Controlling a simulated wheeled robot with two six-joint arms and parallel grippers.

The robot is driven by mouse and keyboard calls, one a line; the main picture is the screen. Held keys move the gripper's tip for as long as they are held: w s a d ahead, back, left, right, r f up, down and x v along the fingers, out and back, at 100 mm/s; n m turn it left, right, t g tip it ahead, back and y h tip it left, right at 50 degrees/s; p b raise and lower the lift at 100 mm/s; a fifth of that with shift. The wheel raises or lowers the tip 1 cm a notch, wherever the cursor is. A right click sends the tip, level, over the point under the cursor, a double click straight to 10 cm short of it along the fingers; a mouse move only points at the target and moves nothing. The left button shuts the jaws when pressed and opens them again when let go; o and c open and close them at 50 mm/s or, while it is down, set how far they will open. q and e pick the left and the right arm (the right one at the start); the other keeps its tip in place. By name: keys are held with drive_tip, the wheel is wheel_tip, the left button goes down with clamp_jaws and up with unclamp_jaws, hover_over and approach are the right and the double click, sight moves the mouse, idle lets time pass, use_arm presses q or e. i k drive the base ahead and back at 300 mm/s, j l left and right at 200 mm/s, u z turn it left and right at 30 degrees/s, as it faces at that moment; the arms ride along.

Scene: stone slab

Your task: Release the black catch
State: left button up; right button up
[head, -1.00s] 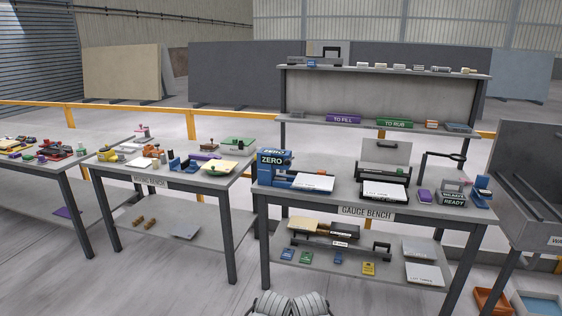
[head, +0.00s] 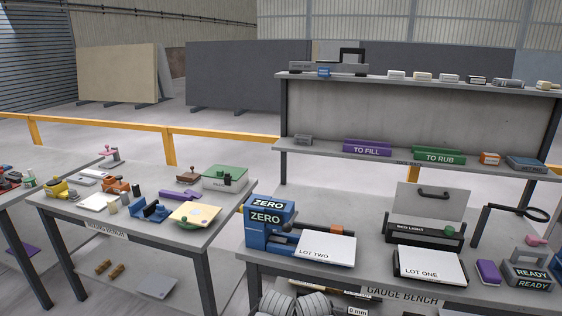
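I cannot make out for certain which part is the black catch. A small black piece (head: 228,180) sits on the front of a green-lidded box (head: 224,173) at the back right of the left bench. On the gauge bench, an open case (head: 425,232) has its grey lid (head: 433,203) raised, with a black handle (head: 433,193) on it. Neither of my grippers shows in the head view; only grey ribbed parts of my own body are at the bottom edge.
The gauge bench (head: 376,279) also holds a blue ZERO device (head: 268,228), white LOT TWO (head: 325,249) and LOT ONE (head: 429,264) plates, a purple block (head: 488,272) and a READY block (head: 530,275). A gap of floor separates it from the left bench (head: 170,238).

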sight(227, 177)
drive_tip(key=i+u, duration=0.4)
drive_tip(key=u, duration=0.15)
drive_tip(key=i+j+u, duration=0.1)
drive_tip(key=i+u, duration=0.4)
drive_tip(key=i, duration=0.4)
